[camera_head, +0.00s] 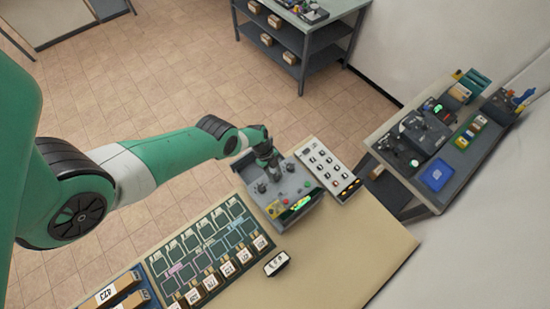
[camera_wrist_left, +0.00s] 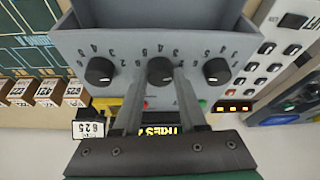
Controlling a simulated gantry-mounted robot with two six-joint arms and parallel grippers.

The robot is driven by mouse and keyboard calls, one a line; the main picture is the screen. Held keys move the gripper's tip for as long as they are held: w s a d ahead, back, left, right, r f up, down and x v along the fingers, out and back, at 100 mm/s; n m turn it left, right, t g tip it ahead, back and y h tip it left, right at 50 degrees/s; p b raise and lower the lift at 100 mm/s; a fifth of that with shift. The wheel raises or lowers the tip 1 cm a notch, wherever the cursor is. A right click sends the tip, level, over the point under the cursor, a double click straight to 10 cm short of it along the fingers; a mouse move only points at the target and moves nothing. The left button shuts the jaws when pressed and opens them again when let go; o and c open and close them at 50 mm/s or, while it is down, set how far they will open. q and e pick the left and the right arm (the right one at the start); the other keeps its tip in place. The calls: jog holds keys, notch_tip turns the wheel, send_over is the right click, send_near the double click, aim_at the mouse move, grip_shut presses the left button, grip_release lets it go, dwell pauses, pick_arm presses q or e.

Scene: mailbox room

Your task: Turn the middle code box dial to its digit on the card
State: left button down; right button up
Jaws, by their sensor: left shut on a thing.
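The grey code box (camera_head: 290,187) stands on the bench in the head view, with its dial face up. In the left wrist view its face (camera_wrist_left: 120,45) shows three black dials with digits around them: a left dial (camera_wrist_left: 100,71), the middle dial (camera_wrist_left: 160,70) and a right dial (camera_wrist_left: 216,71). My left gripper (camera_wrist_left: 163,84) is shut on the middle dial, one finger on each side. In the head view the gripper (camera_head: 268,166) is over the box. My right gripper is not in view.
A white keypad panel (camera_head: 327,170) stands right beside the code box. A sorting board (camera_head: 212,245) with numbered small boxes lies to the left. The bench top (camera_head: 340,255) is clear at front right. A side table (camera_head: 440,150) with devices stands at right.

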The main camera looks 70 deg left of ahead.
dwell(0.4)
pick_arm(q)
jog(key=shift+c, duration=2.3)
grip_release()
